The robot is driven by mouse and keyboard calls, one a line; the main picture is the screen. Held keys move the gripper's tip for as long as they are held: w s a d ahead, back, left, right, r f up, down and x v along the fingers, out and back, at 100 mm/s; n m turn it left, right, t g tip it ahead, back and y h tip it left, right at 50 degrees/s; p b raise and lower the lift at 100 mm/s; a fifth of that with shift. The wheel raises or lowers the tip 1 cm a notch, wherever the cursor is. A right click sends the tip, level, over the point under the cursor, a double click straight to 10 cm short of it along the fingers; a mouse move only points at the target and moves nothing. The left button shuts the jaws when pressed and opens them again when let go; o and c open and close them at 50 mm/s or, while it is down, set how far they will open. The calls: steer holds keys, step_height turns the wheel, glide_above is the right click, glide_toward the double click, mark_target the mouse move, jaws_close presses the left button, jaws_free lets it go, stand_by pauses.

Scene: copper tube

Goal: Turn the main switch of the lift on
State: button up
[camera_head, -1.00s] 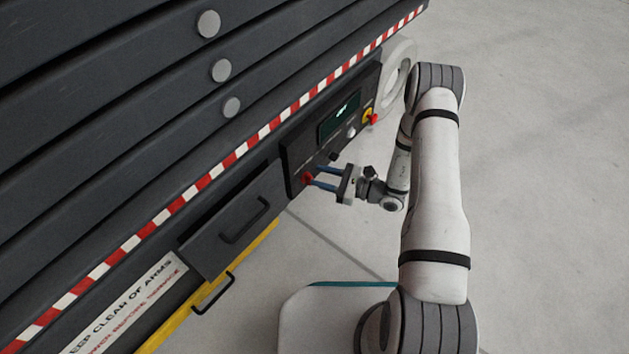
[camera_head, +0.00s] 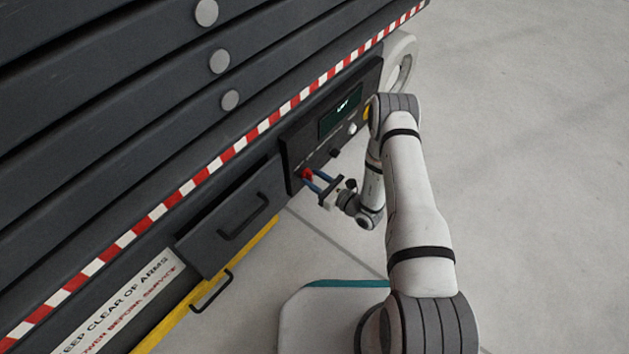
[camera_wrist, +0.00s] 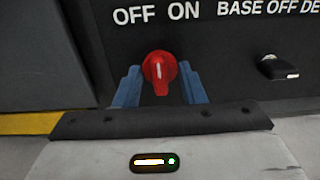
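The main switch, a red rotary knob (camera_wrist: 159,72), sits on the dark control panel (camera_wrist: 230,50) under the words OFF and ON in the wrist view. Its white pointer mark stands nearly upright, tilted very slightly left. The knob also shows at the panel's lower left end in the head view (camera_head: 306,173). My gripper (camera_wrist: 161,84) has its two blue fingers on either side of the knob, with narrow gaps seen beside it. Whether a finger touches the knob I cannot tell. In the head view my gripper (camera_head: 312,181) reaches the panel from the right.
A black selector (camera_wrist: 278,68) sits right of the knob. The panel's lit display (camera_head: 341,112) is further right. Left of the panel is a dark drawer with a handle (camera_head: 243,222). Red-white striped edging (camera_head: 215,165) runs above. Bare floor (camera_head: 540,150) lies to the right.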

steer(key=shift+w+a, duration=0.15)
steer(key=shift+a, duration=0.1)
jaws_close()
stand_by(0.5)
steer(key=m, duration=0.6)
steer(key=m+p, duration=0.1)
steer(key=m, duration=0.4)
steer(key=shift+w+d+f+m, duration=0.15)
steer(key=shift+d+m, duration=0.05)
steer(key=shift+m, duration=0.2)
